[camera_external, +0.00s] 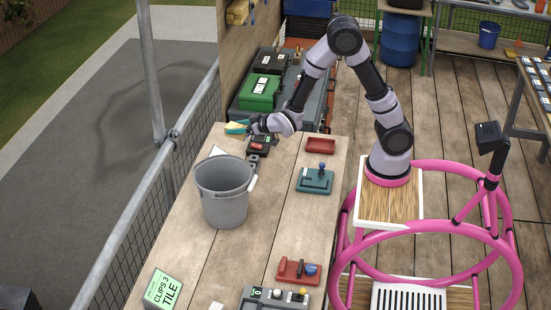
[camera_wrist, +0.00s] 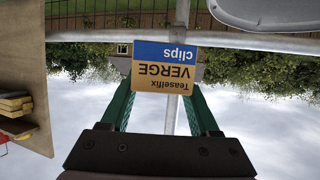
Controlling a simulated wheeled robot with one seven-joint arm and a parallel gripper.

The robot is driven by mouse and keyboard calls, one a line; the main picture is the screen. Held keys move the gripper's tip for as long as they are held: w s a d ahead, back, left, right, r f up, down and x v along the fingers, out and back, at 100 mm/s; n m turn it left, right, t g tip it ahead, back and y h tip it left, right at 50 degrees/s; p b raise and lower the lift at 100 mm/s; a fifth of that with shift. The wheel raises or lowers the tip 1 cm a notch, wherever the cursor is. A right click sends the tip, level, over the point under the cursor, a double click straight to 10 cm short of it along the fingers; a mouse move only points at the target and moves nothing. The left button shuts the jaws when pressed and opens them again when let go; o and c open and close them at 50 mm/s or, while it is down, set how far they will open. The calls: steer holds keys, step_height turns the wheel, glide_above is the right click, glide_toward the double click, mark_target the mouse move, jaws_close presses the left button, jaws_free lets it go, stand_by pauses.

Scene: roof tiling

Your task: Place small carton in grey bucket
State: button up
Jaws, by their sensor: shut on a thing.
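The small carton (camera_wrist: 163,70) is orange-yellow and blue and reads "Teaselfix VERGE clips", upside down in the wrist view. My gripper (camera_external: 247,127) is shut on it, with a green finger at each side in the wrist view. In the external view the gripper is raised above the far part of the workbench. The grey bucket (camera_external: 224,199) stands upright on the bench, nearer the camera than the gripper. The carton is outside the bucket and apart from it. The bucket's floor is hidden; its rim also shows at the top right of the wrist view (camera_wrist: 275,15).
A dark device (camera_external: 259,145), a red tray (camera_external: 320,146) and a teal fixture (camera_external: 314,180) lie on the bench. A red holder (camera_external: 299,271) and a green "CLIPS 3 TILE" box (camera_external: 163,289) are nearer the camera. Mesh fencing (camera_external: 170,190) runs along the left.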

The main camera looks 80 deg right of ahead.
steer(key=shift+s+d+f, duration=0.1)
steer(key=shift+s+d, duration=0.65)
steer(key=shift+r, duration=0.35)
steer(key=r, duration=0.4)
steer(key=shift+a+r, duration=0.25)
steer(key=a+n+y, duration=0.5)
steer(key=a+y, duration=0.1)
steer(key=a, duration=1.1)
steer(key=n+g+y, duration=0.3)
steer(key=n+y, duration=0.4)
glide_above(244, 264)
step_height(244, 264, down, 33)
steer(key=o, duration=1.4)
steer(key=shift+f, duration=0.1)
